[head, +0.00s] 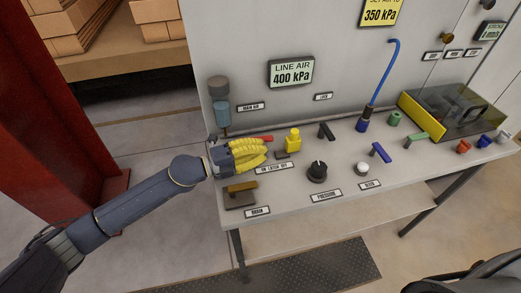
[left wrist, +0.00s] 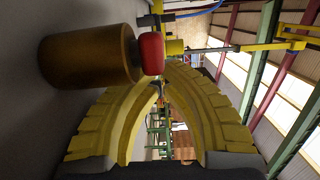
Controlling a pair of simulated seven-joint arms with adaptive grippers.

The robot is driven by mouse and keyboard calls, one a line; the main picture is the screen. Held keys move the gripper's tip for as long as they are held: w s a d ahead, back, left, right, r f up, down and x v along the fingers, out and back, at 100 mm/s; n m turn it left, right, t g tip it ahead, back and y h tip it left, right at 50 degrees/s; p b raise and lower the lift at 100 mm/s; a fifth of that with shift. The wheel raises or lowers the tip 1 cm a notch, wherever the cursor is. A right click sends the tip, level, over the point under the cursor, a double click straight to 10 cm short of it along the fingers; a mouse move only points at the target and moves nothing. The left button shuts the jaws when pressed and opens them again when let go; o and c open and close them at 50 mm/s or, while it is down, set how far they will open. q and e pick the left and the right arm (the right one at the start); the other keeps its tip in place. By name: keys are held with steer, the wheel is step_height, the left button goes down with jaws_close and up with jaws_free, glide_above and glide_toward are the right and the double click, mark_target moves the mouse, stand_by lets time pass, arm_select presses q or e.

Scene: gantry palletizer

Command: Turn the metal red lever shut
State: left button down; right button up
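The red lever (head: 262,139) lies on the bench top at its left end, below the main air valve, with its handle pointing right. In the left wrist view a red rounded end (left wrist: 152,53) shows against a brass cylinder (left wrist: 90,55), very likely the lever and its body. My left gripper (head: 264,154) has yellow ribbed fingers and is just in front of the lever, hiding part of its base. My right gripper is out of view.
A yellow valve (head: 293,141) stands just right of my fingers. A brown handle (head: 242,187) lies in front of them. A red post (head: 60,110) stands left.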

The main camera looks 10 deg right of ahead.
arm_select(q)
steer(key=shift+w+d, duration=0.25)
steer(key=shift+w, duration=0.5)
